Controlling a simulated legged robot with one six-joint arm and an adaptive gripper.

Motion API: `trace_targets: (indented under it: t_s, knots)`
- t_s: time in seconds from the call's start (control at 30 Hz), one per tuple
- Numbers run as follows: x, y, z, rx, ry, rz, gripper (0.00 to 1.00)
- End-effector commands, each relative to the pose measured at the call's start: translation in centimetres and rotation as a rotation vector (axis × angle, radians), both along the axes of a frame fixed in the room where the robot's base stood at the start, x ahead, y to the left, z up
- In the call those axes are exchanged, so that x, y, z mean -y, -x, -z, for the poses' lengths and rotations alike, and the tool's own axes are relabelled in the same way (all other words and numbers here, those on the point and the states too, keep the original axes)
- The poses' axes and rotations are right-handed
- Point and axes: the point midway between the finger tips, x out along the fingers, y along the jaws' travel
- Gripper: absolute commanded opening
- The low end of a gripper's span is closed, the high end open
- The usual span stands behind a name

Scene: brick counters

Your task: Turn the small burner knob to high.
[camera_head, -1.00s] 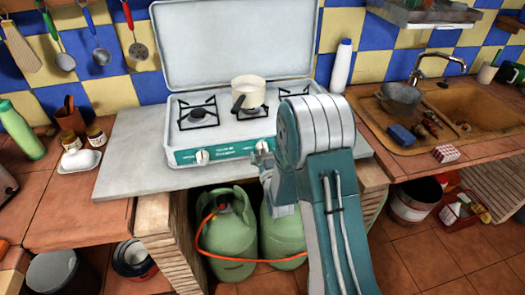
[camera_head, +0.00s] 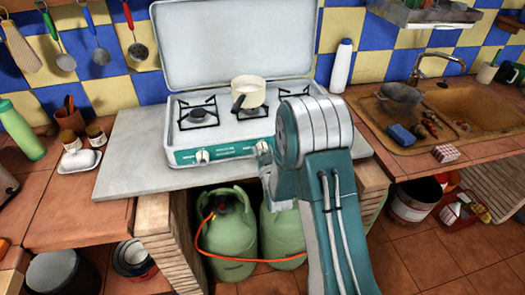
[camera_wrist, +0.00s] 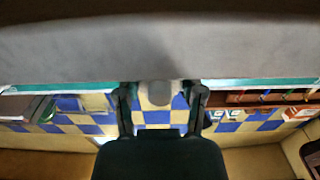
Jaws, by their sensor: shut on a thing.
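The white stove (camera_head: 229,125) with a teal front panel stands on the counter with its lid up. One white knob (camera_head: 203,156) shows at the left of the panel, apart from my gripper. My gripper (camera_head: 262,149) is at the panel's right part, where my arm hides much of the front. In the wrist view my gripper (camera_wrist: 160,98) has its two dark fingers on either side of a pale grey knob (camera_wrist: 159,92), shut on it. The knob's pointer and markings cannot be made out.
A white bottle (camera_head: 341,66) stands right of the stove. Green gas cylinders (camera_head: 230,235) with an orange hose stand below the counter. The grey counter left of the stove is clear.

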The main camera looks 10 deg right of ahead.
Motion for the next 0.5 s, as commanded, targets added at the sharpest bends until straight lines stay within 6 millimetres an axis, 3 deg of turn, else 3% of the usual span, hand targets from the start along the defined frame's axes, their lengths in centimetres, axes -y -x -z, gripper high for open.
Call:
trace_targets:
  t_s: [0.5]
  knots:
    - [-0.12,-0.12,-0.08,0.004,0.334,-0.003,0.04]
